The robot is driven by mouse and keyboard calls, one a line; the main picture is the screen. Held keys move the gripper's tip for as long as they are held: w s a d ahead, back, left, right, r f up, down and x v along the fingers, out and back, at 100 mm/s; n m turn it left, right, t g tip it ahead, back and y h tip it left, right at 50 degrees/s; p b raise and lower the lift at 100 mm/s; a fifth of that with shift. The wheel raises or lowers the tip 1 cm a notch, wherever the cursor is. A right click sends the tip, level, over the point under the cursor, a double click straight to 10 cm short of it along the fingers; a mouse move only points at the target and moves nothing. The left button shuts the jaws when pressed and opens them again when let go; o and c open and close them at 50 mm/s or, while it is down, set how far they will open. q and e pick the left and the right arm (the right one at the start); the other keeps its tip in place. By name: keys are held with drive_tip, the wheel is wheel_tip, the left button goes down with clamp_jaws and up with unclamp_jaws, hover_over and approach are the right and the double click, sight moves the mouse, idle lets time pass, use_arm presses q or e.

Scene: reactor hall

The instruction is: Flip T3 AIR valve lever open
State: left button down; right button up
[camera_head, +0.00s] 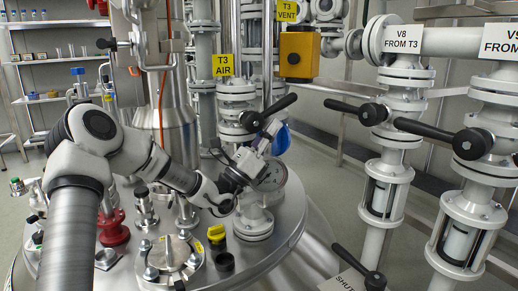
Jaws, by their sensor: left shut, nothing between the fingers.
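The yellow T3 AIR label (222,65) hangs on a white flanged pipe column. The T3 AIR valve (236,97) is on this column below the label. Its black lever (279,104) points up and to the right from a round black hub. My left gripper (268,134) reaches in from the left and is just below the lever hub, with its fingers pointing up. It is shut with nothing between the fingers. Whether the fingertips touch the lever is hard to tell. The gripper hides part of the lower valve body and pipe. My right gripper is not in view.
A yellow box (299,55) is under the T3 VENT label (286,12). The V8 lever (357,110) and V9 lever (440,135) stick out at the right. A yellow cap (216,233) is on the tank lid.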

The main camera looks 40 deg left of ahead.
use_arm(q)
drive_tip(key=v, duration=0.9)
drive_tip(key=shift+w+d, duration=0.1)
drive_tip(key=shift+d, duration=0.05)
